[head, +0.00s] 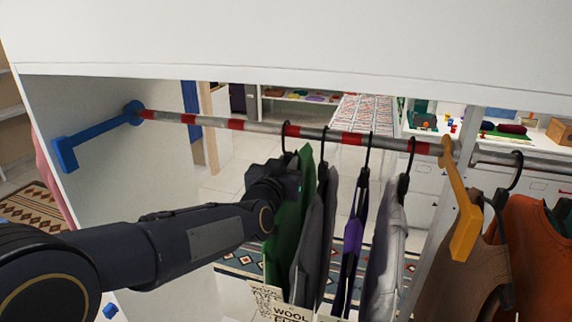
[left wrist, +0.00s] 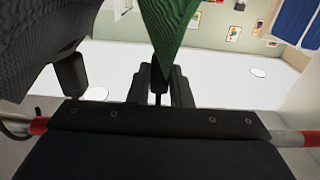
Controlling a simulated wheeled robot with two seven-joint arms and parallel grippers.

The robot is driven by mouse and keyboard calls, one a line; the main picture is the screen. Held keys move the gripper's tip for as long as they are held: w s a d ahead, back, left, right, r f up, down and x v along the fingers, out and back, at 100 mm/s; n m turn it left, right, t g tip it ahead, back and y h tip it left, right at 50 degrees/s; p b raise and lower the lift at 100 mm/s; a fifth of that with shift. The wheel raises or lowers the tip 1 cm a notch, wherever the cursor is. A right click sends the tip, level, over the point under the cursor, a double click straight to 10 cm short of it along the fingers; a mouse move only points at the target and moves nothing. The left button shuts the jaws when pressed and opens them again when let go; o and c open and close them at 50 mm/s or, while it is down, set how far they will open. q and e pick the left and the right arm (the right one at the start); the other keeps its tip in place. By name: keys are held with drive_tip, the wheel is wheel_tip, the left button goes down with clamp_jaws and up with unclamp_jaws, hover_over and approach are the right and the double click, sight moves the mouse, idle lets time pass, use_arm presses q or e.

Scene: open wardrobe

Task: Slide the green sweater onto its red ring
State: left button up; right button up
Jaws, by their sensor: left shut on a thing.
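The green sweater (head: 287,232) hangs on a black hanger from the striped rail, leftmost of the clothes on this stretch. Its hook (head: 286,138) is over the rail at or close to a red ring (head: 291,130); I cannot tell if it sits exactly on it. My left gripper (head: 284,176) is shut at the top of the green sweater, apparently on its hanger, and hides its shoulder. In the left wrist view the gripper (left wrist: 158,88) is closed just by the green cloth (left wrist: 168,25). My right gripper is not in view.
A grey garment (head: 309,240), a purple one (head: 352,240) and a light grey one (head: 386,250) hang close to the right. The rail (head: 205,121) is bare to the left, up to a blue bracket (head: 92,138). A yellow bracket (head: 462,205) stands right.

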use_arm(q)
drive_tip(key=shift+r, duration=0.1)
drive_tip(key=w+a+b, duration=0.3)
drive_tip(key=a+b, duration=0.5)
drive_tip(key=a, duration=0.3)
drive_tip(key=w+a+b, duration=0.4)
drive_tip(key=a+b, duration=0.3)
drive_tip(key=a, duration=0.4)
drive_tip(key=shift+w+a+f+b, duration=0.2)
drive_tip(key=shift+b, duration=0.15)
drive_tip(key=o, duration=0.9)
drive_tip(key=shift+b+v, duration=2.15)
drive_tip(key=shift+v, duration=1.8)
